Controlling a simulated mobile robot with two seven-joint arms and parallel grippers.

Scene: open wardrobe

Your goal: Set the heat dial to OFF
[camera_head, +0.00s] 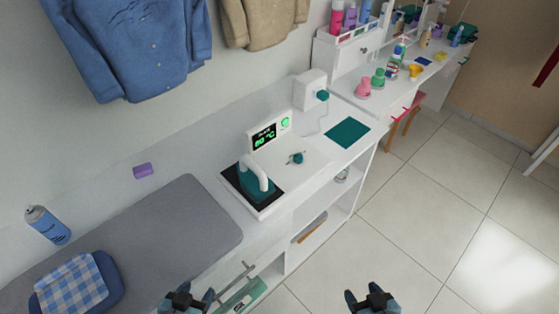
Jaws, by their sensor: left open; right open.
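The heat dial, a small teal knob (297,158), sits on the white counter to the right of the iron. The teal iron with a white handle (262,175) rests on a black plate. Behind it a white display panel (268,132) shows green digits that look like 80 °C and a lit green round light. The dial's exact pointer setting is too small to read. My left gripper (187,299) is open and empty at the bottom edge, left of centre. My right gripper (373,300) is open and empty at the bottom, over the floor. Both are well apart from the dial.
A teal mat (347,134) and a white box with a teal plug (311,90) are near the dial. A grey ironing pad (150,240), spray can (48,225) and folded checked cloth (72,286) lie left. Shelves open below the counter; the floor at right is clear.

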